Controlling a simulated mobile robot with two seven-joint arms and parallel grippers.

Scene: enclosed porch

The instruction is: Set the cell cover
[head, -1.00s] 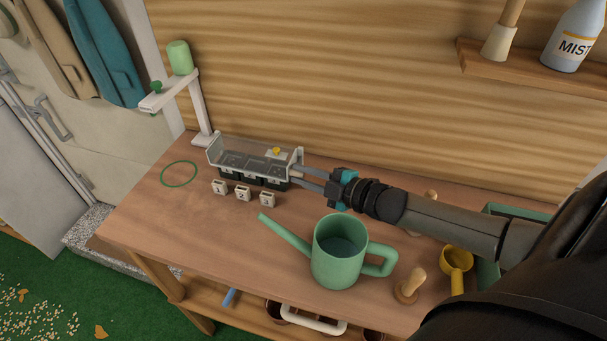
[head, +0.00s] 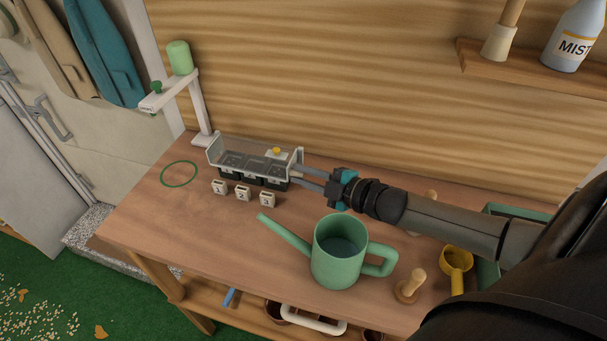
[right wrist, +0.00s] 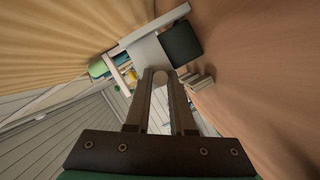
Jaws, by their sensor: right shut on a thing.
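The cell cover (head: 215,151), a see-through panel with pale end walls, is at the back left of the bench. It sits over or just above a row of black cells (head: 252,180); I cannot tell if it touches them. My right gripper (head: 297,173) reaches in from the right and is shut on the cover's right end wall. In the right wrist view, the fingers (right wrist: 160,75) meet a pale panel, with a black cell (right wrist: 181,45) beside it. My left gripper is out of view.
Small numbered blocks (head: 243,193) stand in front of the cells. A green ring (head: 179,174) lies to the left, below a white stand (head: 201,110). A green watering can (head: 337,262) stands in front of my right arm. A yellow scoop (head: 455,262) is further right.

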